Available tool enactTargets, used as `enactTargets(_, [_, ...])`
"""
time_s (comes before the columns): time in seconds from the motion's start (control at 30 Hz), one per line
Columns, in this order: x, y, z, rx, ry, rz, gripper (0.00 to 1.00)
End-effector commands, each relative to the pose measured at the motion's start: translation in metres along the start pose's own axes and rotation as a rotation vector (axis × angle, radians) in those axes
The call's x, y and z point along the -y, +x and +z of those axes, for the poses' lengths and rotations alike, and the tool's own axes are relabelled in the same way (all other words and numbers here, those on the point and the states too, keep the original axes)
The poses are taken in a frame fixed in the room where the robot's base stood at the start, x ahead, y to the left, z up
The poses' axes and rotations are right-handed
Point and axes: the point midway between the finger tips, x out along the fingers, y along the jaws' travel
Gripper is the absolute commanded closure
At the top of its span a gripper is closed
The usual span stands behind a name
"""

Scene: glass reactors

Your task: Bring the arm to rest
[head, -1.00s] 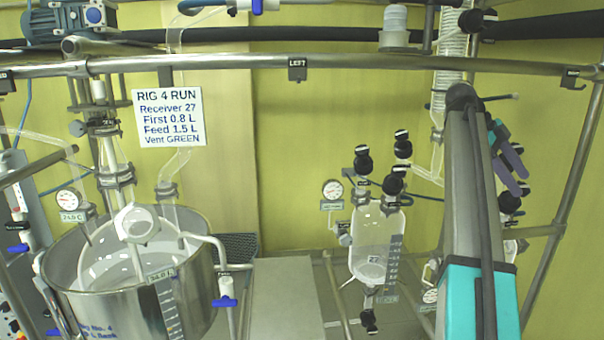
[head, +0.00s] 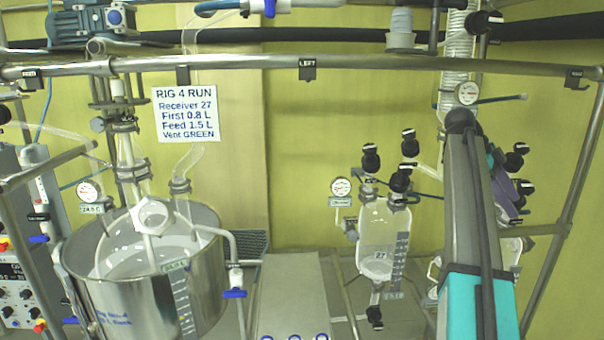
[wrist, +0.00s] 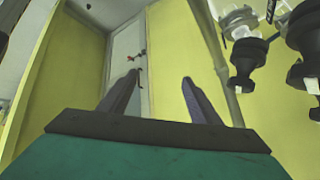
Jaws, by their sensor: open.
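My gripper shows in the wrist view (wrist: 160,80), with its two purple-grey fingers apart and nothing between them. Beyond the fingers are yellow walls and a pale door-like panel (wrist: 126,45). In the head view my arm stands upright at the right, and the gripper's purple fingers (head: 512,195) are partly hidden behind it. Dark-capped glass fittings (wrist: 246,62) are close to the right of the fingers in the wrist view, apart from them.
Glass receiver 27 (head: 382,240) hangs left of my arm. The steel bath with its glass reactor (head: 150,285) stands at the left. A horizontal rail (head: 390,64) crosses above. Black-knobbed valves (head: 517,160) are right of my arm, near the gripper.

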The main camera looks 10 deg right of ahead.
Motion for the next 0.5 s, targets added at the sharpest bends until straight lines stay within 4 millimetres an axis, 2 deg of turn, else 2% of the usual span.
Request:
enactTargets(0.17, [-0.010, 0.017, 0.044, 0.030, -0.143, -0.022, 0.43])
enactTargets(0.27, [-0.019, 0.029, 0.078, 0.054, -0.251, -0.040, 0.43])
enactTargets(0.5, [-0.056, 0.066, 0.183, 0.130, -0.602, -0.107, 0.43])
